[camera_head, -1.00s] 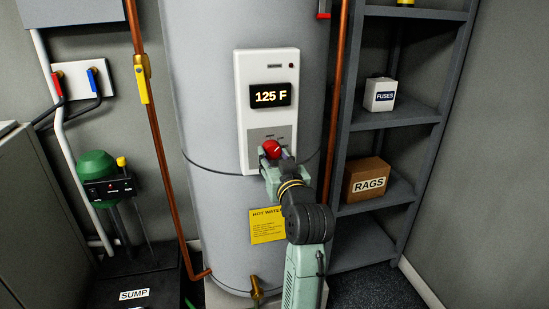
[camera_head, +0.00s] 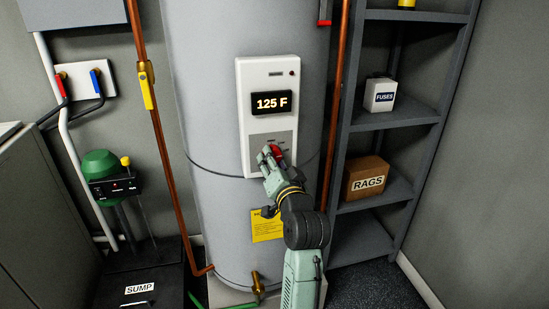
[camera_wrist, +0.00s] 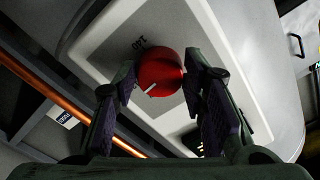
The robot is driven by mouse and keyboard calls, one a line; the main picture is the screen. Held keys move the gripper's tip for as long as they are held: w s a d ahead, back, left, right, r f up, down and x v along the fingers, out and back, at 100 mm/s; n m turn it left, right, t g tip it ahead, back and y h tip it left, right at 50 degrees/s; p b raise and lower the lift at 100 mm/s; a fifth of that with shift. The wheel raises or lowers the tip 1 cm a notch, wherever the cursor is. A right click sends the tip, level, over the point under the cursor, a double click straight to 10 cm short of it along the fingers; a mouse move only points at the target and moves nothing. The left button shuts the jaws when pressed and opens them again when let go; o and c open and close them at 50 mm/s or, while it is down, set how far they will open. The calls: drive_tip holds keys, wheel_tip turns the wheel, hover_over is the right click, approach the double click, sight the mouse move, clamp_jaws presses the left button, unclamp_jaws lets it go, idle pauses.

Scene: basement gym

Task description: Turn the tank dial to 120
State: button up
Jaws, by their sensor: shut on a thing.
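The red tank dial (camera_head: 277,151) sits low on the white control panel (camera_head: 244,110) of the grey water tank (camera_head: 205,110). The display (camera_head: 271,103) above it reads 125 F. My gripper (camera_head: 270,157) is at the dial and partly covers it in the head view. In the wrist view my gripper (camera_wrist: 158,84) has its two fingers on either side of the red dial (camera_wrist: 160,70), shut on it. A white pointer mark shows on the dial.
A copper pipe (camera_head: 337,110) and grey shelves (camera_head: 408,117) with a fuses box (camera_head: 380,95) and a rags box (camera_head: 366,178) stand right of the tank. Another copper pipe (camera_head: 167,165) and the sump (camera_head: 140,290) are at left.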

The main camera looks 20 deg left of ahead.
drive_tip(key=shift+m, duration=0.6)
drive_tip(key=o, duration=1.2)
drive_tip(key=shift+c, duration=0.2)
drive_tip(key=shift+s, duration=0.1)
drive_tip(key=v, duration=0.7)
drive_tip(key=shift+d, duration=0.15)
drive_tip(key=shift+s, duration=0.1)
